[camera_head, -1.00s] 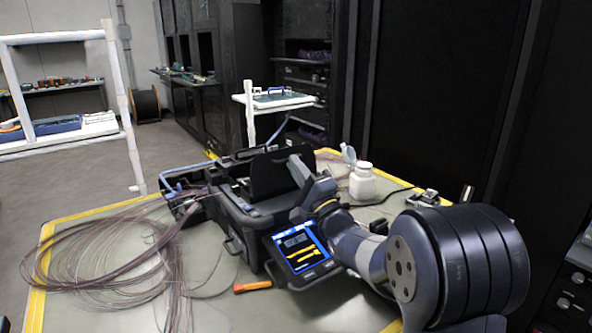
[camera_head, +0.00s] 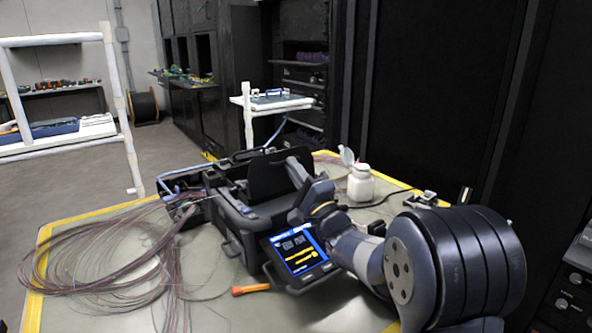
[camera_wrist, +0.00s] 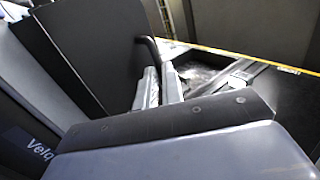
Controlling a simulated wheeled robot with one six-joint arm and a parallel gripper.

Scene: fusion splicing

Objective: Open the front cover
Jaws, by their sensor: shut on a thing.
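The splicer (camera_head: 240,228) is a dark box-shaped unit on the table with a lit blue and yellow screen (camera_head: 297,250) at its front. Its dark front cover (camera_head: 268,174) stands raised, and it fills the upper left of the wrist view (camera_wrist: 85,50). My gripper (camera_head: 297,168) reaches in from the right, above the screen, with its fingers at the cover's right edge. In the wrist view, the pale fingers (camera_wrist: 160,88) are close together at the lower end of a dark curved edge of the cover. The exact contact is partly hidden by the gripper body.
A loose bundle of thin fibers (camera_head: 90,255) spreads over the table's left side. An orange-handled tool (camera_head: 250,289) lies before the splicer. A white bottle (camera_head: 361,185) with its lid up stands behind my arm. Dark racks (camera_head: 440,100) line the right.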

